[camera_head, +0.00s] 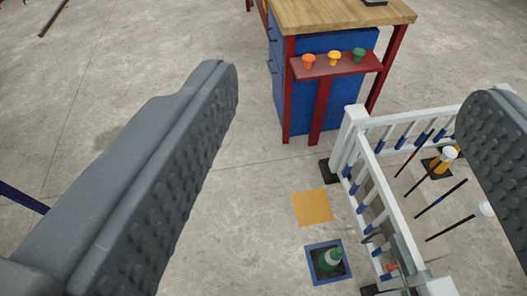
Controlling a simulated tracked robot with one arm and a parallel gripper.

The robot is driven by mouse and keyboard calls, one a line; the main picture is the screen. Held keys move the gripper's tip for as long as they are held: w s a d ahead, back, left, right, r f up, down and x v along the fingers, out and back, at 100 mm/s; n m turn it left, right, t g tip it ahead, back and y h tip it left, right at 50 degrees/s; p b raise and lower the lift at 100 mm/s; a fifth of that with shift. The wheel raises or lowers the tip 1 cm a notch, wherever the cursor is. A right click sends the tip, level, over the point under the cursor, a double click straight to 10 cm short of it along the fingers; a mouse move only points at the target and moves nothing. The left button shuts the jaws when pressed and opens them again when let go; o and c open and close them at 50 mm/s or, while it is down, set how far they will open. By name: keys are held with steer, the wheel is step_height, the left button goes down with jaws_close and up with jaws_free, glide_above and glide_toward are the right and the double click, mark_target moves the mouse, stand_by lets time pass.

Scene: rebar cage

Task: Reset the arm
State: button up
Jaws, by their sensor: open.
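My gripper (350,130) shows as two dark grey, studded fingers. One finger fills the left side of the view and the other cuts in at the right edge. They stand wide apart with nothing between them, so the gripper is open and empty. It hangs above the concrete floor, and the things below show through the gap. The rest of my arm is not clearly in view.
A blue workbench (340,20) with a wooden top has a red shelf (325,71) holding orange, yellow and green caps. A white railing (372,170) encloses several dark bars with white caps. A yellow square (312,208) and a blue-framed square (312,262) with a green cap (330,258) lie left of it.

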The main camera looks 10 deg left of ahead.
step_height(320, 180, up, 11)
steer(key=p, duration=1.1)
steer(key=shift+w+r, duration=0.15)
steer(key=shift+w, duration=0.05)
